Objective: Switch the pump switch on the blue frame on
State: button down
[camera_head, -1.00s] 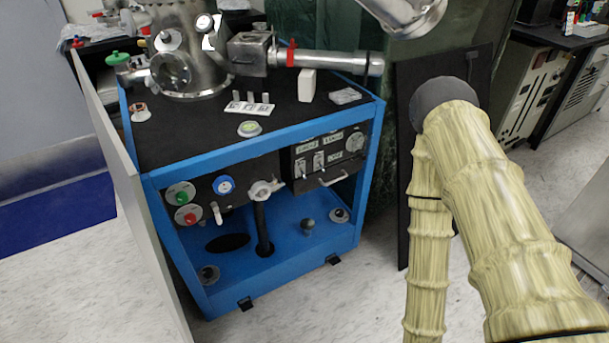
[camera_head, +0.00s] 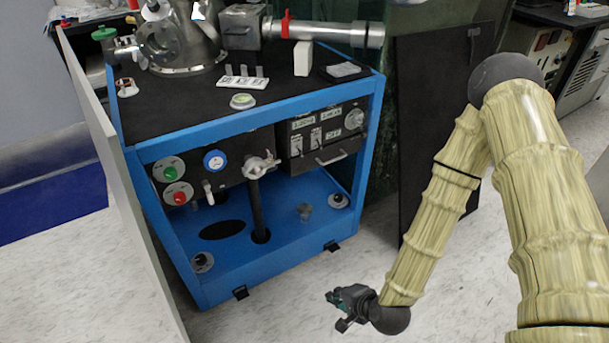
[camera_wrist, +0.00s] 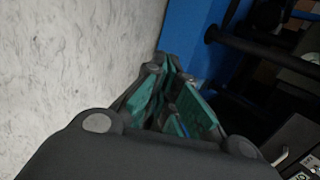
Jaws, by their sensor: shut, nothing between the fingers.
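The blue frame (camera_head: 260,125) stands left of centre in the head view. Its front has a black panel (camera_head: 335,160) at right with two small toggle switches (camera_head: 315,137), labels and a round dial; the labels are too small to read. Further left are a green button (camera_head: 170,173), a red button (camera_head: 179,197) and a pale lever (camera_head: 208,190). I cannot tell which is the pump switch. My gripper (camera_head: 338,302) is shut and empty, low in front of the frame's right front corner, apart from it. Its teal fingers (camera_wrist: 172,95) show in the wrist view.
A thin pale panel (camera_head: 120,210) stands along the frame's left side. A dark upright board (camera_head: 425,110) stands to its right, behind my arm. The floor in front is clear.

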jog(key=w+a+r+m+t+y+b, duration=0.3)
jog(key=w+a+r+m+t+b, duration=0.15)
jog(key=w+r+m, duration=0.5)
jog(key=m+t+y+b, duration=0.1)
jog(key=m+t+b, duration=0.3)
jog(key=m+t, duration=0.35)
send_near(299, 158)
jog(key=s+d, duration=0.1)
jog(key=s+g, duration=0.1)
jog(key=shift+s+d+r, duration=0.1)
jog(key=shift+s+d, duration=0.3)
jog(key=b+x, duration=0.3)
jog(key=x, duration=0.5)
jog(key=shift+w+a, duration=0.15)
jog(key=shift+w, duration=0.1)
jog(key=shift+x, duration=0.75)
